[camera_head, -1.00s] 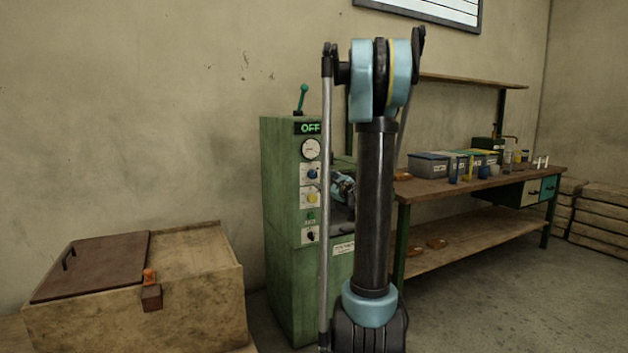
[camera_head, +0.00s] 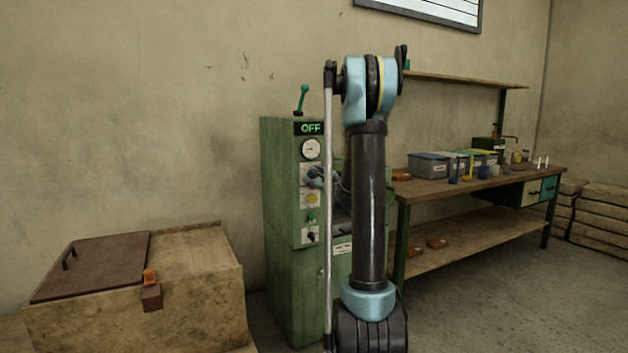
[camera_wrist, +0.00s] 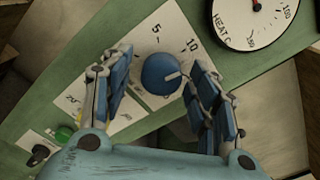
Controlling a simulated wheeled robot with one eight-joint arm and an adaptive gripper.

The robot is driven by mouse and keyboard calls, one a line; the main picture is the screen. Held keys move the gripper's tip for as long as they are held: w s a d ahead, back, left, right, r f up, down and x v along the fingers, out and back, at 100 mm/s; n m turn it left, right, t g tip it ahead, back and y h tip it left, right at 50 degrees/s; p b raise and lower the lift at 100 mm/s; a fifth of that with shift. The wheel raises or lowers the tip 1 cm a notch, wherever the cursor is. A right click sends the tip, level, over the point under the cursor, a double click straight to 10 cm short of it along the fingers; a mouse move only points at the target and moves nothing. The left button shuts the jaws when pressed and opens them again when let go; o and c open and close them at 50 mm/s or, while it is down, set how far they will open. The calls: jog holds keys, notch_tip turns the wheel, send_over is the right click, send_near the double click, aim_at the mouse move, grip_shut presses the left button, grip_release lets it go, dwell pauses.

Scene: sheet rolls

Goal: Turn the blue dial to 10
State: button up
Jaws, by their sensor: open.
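The blue dial (camera_wrist: 160,74) sits on its white scale plate in the middle of the wrist view. Its pale pointer mark faces right, a little past the printed 10 (camera_wrist: 190,46); the 5 is above the dial. My gripper (camera_wrist: 161,66) is open, with one blue finger on each side of the dial; whether either finger touches it I cannot tell. In the head view my gripper (camera_head: 315,177) is at the green machine's (camera_head: 281,230) front panel and covers the dial there.
A gauge (camera_wrist: 255,10) is at the upper right of the wrist view. A yellow dial (camera_head: 312,200), green button (camera_head: 311,215) and black switch (camera_head: 311,236) are below on the panel. A lever (camera_head: 302,98) tops the machine. A workbench (camera_head: 470,182) stands right, a wooden box (camera_head: 195,300) left.

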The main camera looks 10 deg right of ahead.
jog(key=c, duration=1.1)
jog(key=shift+o, duration=0.2)
jog(key=shift+n, duration=0.9)
jog(key=o, duration=1.1)
jog(key=shift+c, duration=0.2)
